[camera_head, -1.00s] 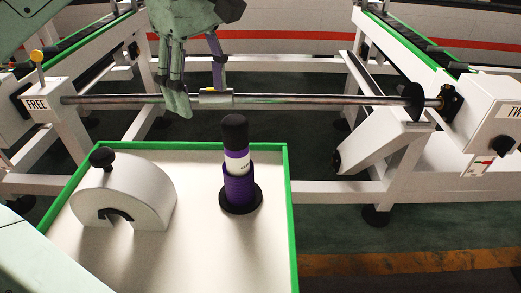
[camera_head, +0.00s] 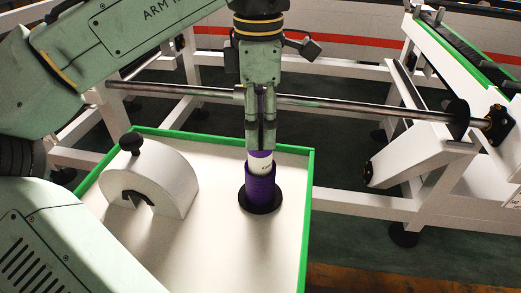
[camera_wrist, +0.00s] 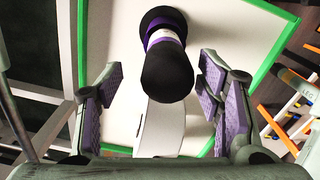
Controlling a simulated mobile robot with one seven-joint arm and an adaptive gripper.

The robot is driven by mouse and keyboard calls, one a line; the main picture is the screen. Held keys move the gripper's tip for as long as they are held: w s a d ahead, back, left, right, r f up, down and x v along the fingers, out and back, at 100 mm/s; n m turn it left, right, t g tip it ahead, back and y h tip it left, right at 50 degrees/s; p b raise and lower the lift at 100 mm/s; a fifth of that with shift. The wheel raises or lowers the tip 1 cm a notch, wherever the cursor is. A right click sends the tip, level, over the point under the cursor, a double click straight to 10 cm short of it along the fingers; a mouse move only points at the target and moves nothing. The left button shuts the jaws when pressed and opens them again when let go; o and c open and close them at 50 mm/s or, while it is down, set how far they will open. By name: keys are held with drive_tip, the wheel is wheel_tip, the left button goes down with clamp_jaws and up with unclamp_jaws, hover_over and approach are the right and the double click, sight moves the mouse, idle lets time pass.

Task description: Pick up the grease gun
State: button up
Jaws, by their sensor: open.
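The grease gun (camera_head: 261,166) stands upright in a purple ribbed holder (camera_head: 261,190) with a black round base on the white tray table. Its body has a white labelled band; its black top is hidden behind my fingers in the head view. In the wrist view the grease gun's black cap (camera_wrist: 167,75) points toward the camera, between and slightly ahead of the fingers. My gripper (camera_head: 261,146) points down over the grease gun's top. In the wrist view my gripper (camera_wrist: 160,100) is open, with a finger on each side of the cap and gaps on both sides.
A white arched block (camera_head: 150,183) with a black knob stands left of the holder on the green-edged tray table (camera_head: 215,235). A long metal bar (camera_head: 340,104) runs behind on the white rack. The tray's front right is clear.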

sight(261, 144)
drive_tip(key=f, duration=0.3)
drive_tip(key=f+p, duration=0.1)
drive_tip(key=shift+s+d+f, duration=0.15)
drive_tip(key=shift+s+f, duration=0.15)
drive_tip(key=shift+f, duration=0.1)
drive_tip(key=shift+c, duration=0.5)
drive_tip(key=c, duration=1.1)
drive_tip(key=shift+r, duration=0.1)
drive_tip(key=shift+c, duration=0.2)
wheel_tip(261, 144, up, 10)
drive_tip(key=shift+b, duration=0.6)
drive_tip(key=o, duration=0.6)
drive_tip(key=c, duration=0.6)
